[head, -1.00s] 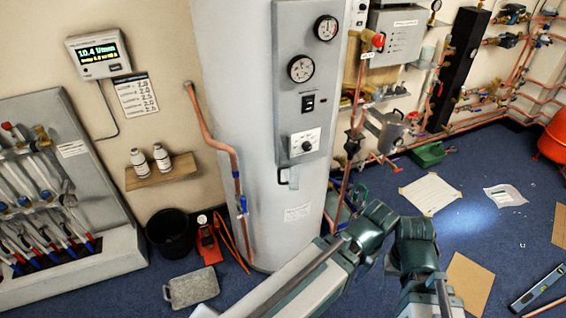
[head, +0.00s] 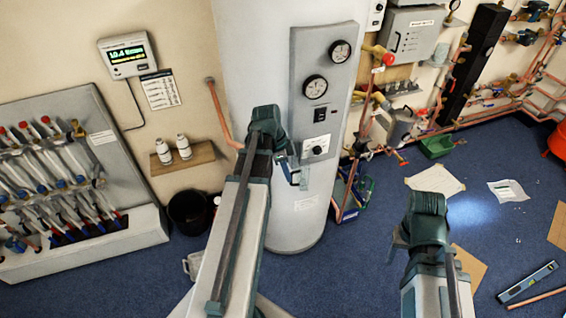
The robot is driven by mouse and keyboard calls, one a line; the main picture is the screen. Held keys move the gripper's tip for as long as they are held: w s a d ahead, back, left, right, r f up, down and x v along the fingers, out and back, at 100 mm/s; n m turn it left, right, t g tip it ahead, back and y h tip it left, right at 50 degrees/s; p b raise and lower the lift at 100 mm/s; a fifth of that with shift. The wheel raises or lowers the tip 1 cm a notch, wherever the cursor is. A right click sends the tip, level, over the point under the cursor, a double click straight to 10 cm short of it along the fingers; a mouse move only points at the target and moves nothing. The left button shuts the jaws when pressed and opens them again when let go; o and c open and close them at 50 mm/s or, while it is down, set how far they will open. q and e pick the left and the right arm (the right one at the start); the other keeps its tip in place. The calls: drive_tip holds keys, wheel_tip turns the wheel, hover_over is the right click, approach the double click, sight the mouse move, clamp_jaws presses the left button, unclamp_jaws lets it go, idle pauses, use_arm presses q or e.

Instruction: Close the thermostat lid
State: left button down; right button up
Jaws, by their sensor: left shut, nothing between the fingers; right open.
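The thermostat (head: 316,147) is a white box with a black dial, low on the grey panel of the tall cylinder. Its dial is uncovered. A small pale flap, seemingly the lid (head: 304,178), hangs below the box, partly hidden by my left gripper. My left gripper (head: 291,174) is shut and empty, just below and left of the dial, close to the flap; I cannot tell whether they touch. My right gripper (head: 398,240) is open and empty, low on the right, away from the cylinder, mostly hidden by its own wrist.
The panel (head: 338,85) carries two gauges and a black switch above the thermostat. A copper pipe (head: 220,115) runs down left of my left wrist. A shelf (head: 183,160) with two bottles is further left. Blue floor is open at lower right, with papers and a level (head: 527,283).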

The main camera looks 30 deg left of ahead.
sight(296, 168)
use_arm(q)
drive_tip(key=s+a+r+m+t+p, duration=0.1)
drive_tip(key=a+r+m+p, duration=0.2)
drive_tip(key=a, duration=0.6)
drive_tip(key=w+d+f+n+b, duration=0.1)
drive_tip(key=w+d+f+b, duration=0.2)
drive_tip(key=d+f+b, duration=0.2)
drive_tip(key=shift+w+d+f+h+b, duration=0.35)
drive_tip(key=shift+f+b, duration=1.15)
drive_tip(key=shift+b, duration=0.9)
use_arm(e)
drive_tip(key=shift+f, duration=2.8)
use_arm(q)
drive_tip(key=shift+s, duration=0.1)
drive_tip(key=shift+d, duration=0.15)
